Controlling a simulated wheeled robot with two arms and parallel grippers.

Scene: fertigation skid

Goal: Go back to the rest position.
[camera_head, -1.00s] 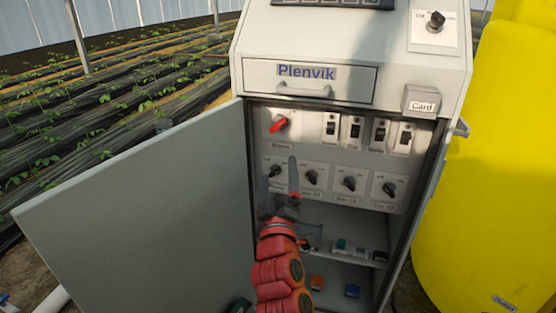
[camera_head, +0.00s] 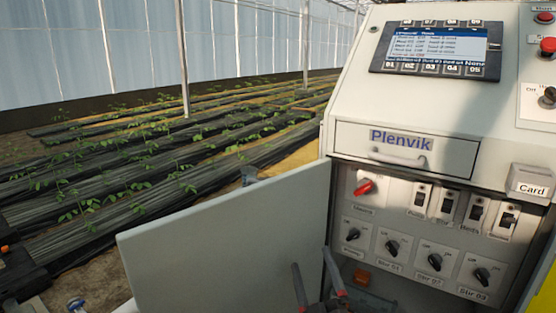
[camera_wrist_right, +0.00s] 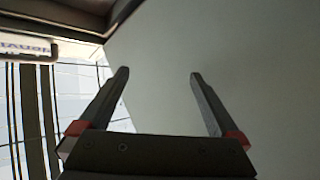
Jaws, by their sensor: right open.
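My right gripper (camera_head: 316,278) is at the bottom of the head view, in front of the open cabinet, by the inner side of its door. Its two fingers are apart with nothing between them. In the right wrist view the fingers (camera_wrist_right: 160,80) are also spread and empty, with a plain grey surface behind them. The grey cabinet (camera_head: 500,100) marked Plenvik stands at the right, and its door (camera_head: 235,245) is swung open to the left. My left gripper does not show.
Inside the cabinet are a red rotary switch (camera_head: 364,187), several rocker switches and black knobs (camera_head: 392,248). A drawer (camera_head: 408,152) and a screen (camera_head: 435,48) are above. Crop rows (camera_head: 150,170) lie to the left.

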